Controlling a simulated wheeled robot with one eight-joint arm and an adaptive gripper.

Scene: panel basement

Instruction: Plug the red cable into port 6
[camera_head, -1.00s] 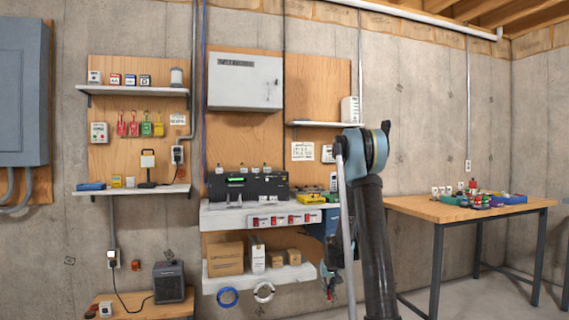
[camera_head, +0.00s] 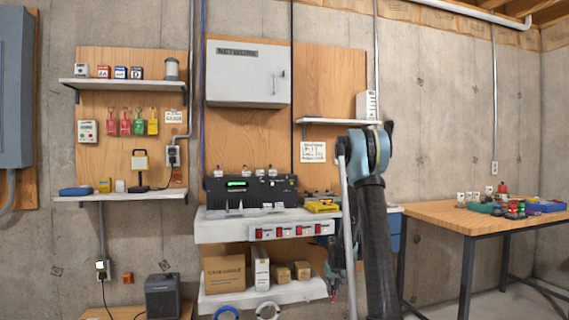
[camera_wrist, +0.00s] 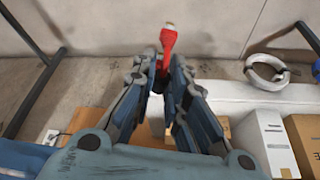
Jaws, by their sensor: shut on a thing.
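My gripper (camera_wrist: 165,75) is shut on a red cable (camera_wrist: 168,42), whose red plug with a pale tip sticks out beyond the fingers in the wrist view. In the head view my gripper (camera_head: 333,270) hangs low, right of the lower shelf, partly behind my own arm; a little red shows below it. A black device (camera_head: 285,192) with a green display stands on the middle shelf, above and left of my gripper. It may carry the ports, but port 6 and any numbers are too small to tell.
The middle shelf (camera_head: 225,229) has red switches along its front. The lower shelf (camera_head: 225,299) holds a cardboard box (camera_head: 224,273) and smaller boxes. A white cable coil (camera_wrist: 265,72) hangs by it. A wooden table (camera_head: 435,212) with small items stands at right.

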